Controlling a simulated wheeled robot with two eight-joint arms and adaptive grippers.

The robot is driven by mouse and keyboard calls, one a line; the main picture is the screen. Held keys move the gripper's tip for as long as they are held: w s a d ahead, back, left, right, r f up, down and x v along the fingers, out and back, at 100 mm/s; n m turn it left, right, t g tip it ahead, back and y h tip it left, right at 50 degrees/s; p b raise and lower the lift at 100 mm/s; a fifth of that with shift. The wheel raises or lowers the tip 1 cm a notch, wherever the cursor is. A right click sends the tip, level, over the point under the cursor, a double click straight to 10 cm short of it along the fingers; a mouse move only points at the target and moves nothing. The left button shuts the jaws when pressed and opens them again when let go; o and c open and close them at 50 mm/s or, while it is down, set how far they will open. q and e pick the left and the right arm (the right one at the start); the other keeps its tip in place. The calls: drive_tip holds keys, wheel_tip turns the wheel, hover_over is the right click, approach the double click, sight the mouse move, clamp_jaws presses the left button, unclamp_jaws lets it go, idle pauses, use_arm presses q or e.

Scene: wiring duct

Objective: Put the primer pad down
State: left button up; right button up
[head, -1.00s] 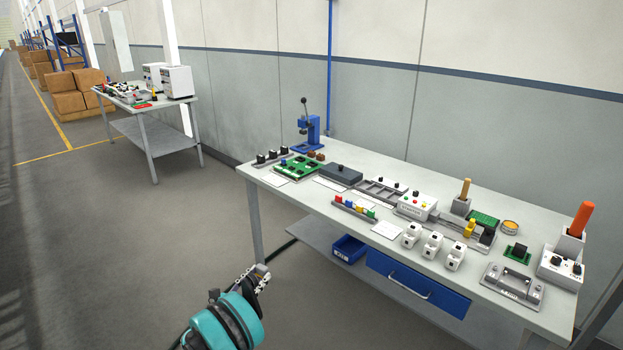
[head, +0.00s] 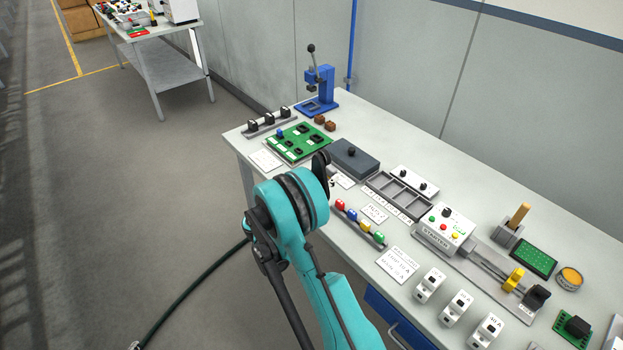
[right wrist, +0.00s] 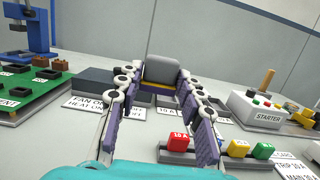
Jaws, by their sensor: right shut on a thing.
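My right gripper (head: 322,168) is over the near-left part of the workbench, seen mostly from behind its teal wrist. In the right wrist view its fingers (right wrist: 160,82) are shut on a grey rounded block with a thin yellow edge, which I take to be the primer pad (right wrist: 160,69). In the head view the pad is hidden or too small to make out. My left gripper is not in view.
The workbench (head: 300,205) carries a green board (head: 298,143), a dark grey box with a knob (head: 353,158), a divided tray (head: 399,194), a row of coloured blocks (head: 358,222) and a starter box (head: 444,228). A blue press (head: 320,92) stands at the back left.

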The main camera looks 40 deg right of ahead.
drive_tip(key=w+a+f+b, duration=0.1)
drive_tip(key=w+f, duration=0.1)
drive_tip(key=w, duration=0.1)
drive_tip(key=w+a+f+b, duration=0.1)
drive_tip(key=w+a+f, duration=0.1)
drive_tip(key=w, duration=0.2)
drive_tip(key=w+a+f+b, duration=0.1)
drive_tip(key=w+f, duration=0.1)
drive_tip(key=w, duration=0.1)
drive_tip(key=shift+w+a+f+b, duration=0.15)
drive_tip(key=shift+f+b, duration=0.25)
wheel_tip(320, 180, down, 4)
drive_tip(key=shift+f+b, duration=0.1)
drive_tip(key=shift+b, duration=0.95)
drive_tip(key=o, duration=1)
